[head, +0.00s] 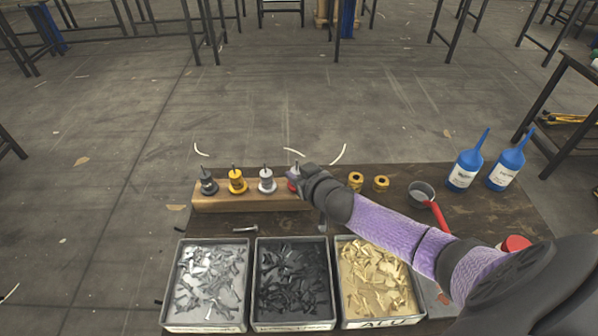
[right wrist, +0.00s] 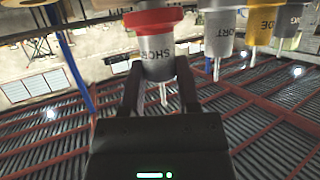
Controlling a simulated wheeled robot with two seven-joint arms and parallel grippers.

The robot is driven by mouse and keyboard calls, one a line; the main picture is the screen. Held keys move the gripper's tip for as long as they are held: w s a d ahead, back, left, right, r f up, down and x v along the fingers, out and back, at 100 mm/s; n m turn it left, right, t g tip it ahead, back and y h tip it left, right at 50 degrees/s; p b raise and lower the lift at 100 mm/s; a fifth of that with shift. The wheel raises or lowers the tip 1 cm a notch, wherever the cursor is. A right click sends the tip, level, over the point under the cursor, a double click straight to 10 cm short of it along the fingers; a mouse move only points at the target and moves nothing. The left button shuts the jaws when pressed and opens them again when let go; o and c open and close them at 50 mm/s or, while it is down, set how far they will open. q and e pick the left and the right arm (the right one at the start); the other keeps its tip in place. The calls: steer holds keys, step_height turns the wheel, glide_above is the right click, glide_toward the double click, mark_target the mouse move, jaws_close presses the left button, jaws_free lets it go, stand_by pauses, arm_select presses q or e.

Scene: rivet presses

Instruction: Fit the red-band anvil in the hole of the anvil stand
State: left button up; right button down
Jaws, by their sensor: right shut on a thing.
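The anvil stand (head: 240,205) is a long wooden block at the back left of the table. The red-band anvil (head: 292,185) is at its right end, partly hidden by my right gripper (head: 299,181). In the right wrist view the anvil (right wrist: 158,50) is a grey cylinder lettered SHORT, with a red band and a thin pin. My right gripper (right wrist: 160,88) is shut on it from both sides. Whether its foot is in a hole or just above the stand cannot be told. My left gripper is not in view.
A dark anvil (head: 207,184), yellow-band anvil (head: 237,184) and white anvil (head: 267,184) stand left of it. Three rivet trays (head: 292,327) fill the front. Right are two brass rings (head: 355,180), a red-handled cup (head: 421,194) and two blue bottles (head: 464,170).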

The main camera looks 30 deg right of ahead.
steer(key=shift+c, duration=1.2)
jaws_free()
step_height(320, 180, up, 10)
steer(key=p, duration=0.5)
steer(key=shift+f, duration=0.1)
